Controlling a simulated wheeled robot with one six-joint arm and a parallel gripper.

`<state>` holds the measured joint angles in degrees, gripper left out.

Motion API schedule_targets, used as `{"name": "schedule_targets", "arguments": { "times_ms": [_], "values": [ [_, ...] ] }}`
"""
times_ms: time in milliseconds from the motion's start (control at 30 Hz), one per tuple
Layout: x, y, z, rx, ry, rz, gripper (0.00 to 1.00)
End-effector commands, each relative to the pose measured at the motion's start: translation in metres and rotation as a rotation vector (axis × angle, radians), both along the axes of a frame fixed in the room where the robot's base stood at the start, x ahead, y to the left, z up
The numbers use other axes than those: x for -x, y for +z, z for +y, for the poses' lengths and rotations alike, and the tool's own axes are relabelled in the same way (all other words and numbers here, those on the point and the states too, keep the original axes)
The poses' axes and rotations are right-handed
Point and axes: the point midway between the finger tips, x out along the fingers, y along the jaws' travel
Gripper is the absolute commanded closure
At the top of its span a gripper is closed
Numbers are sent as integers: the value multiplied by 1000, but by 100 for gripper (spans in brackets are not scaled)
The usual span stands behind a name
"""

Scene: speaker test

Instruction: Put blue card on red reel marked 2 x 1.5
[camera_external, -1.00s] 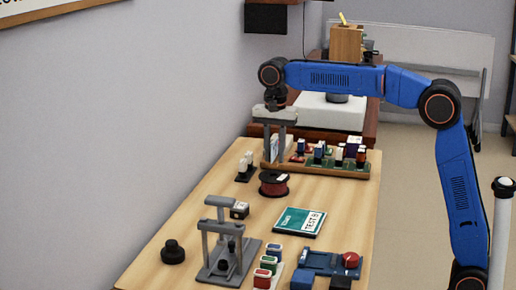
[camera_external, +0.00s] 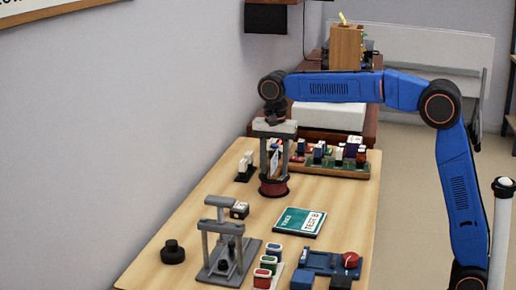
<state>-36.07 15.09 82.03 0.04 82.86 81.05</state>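The red reel (camera_external: 273,188), with dark rims, lies flat on the wooden table. My gripper (camera_external: 276,178) is directly above it, pointing down, its two grey fingers reaching close to the reel's top. A thin, pale upright piece (camera_external: 274,162), probably the card, stands between the fingers, slightly tilted. Gaps show between it and both fingers, so the gripper looks open. I cannot tell whether the piece touches the reel. Its blue colour and the reel's marking are not readable at this size.
A wooden rack (camera_external: 345,171) with several coloured parts stands just behind. Small white parts (camera_external: 245,168) are left of the reel. In front are a teal box (camera_external: 300,222), a grey stand (camera_external: 225,245), a black knob (camera_external: 173,252) and a blue fixture (camera_external: 332,263).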

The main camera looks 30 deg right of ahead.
Motion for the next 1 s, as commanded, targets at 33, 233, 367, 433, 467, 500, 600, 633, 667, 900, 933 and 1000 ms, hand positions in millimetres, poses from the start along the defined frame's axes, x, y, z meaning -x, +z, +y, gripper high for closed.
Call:
{"name": "schedule_targets", "arguments": {
  "times_ms": [33,233,367,433,467,500,600,633,667,900,933,1000],
  "values": [
    [0,0,0,0,0,0,57],
    [0,7,0,-1,0,-1,57],
    [-1,24,0,-1,0,-1,57],
    [-1,37,0,-2,0,-2,57],
    [-1,43,1,-2,0,-2,57],
    [-1,51,0,-1,0,-3,57],
    [-1,71,0,-2,0,-2,57],
    [-1,77,0,-2,0,-2,57],
    [-1,82,0,-2,0,-2,57],
    [-1,113,0,-1,0,-1,57],
    [-1,116,0,-1,0,-1,57],
    [0,120,0,0,0,0,57]
  ]
}}
